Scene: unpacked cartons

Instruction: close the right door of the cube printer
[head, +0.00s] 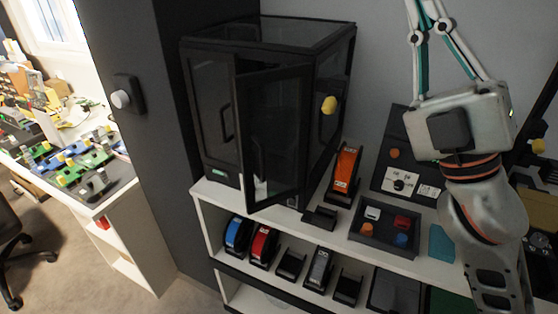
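The cube printer (335,72) is a black box with dark glass panels, standing on the white shelf unit's top. Its left door (205,95) has a black handle and looks flush with the front. Its right door (276,115) stands partly open: its free left edge juts out in front of the left door, and its hinge side is at the right front edge. My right gripper (423,14) is at the upper right, well apart from the printer and pointing up. Its fingertips are cut off by the top edge. My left gripper is not in view.
On the shelf right of the printer are an orange device (344,172), a dark tray (385,231) with small blocks and a dark panel (408,155). Tape dispensers (262,246) fill the shelf below. A dark partition (135,150) stands close at the left.

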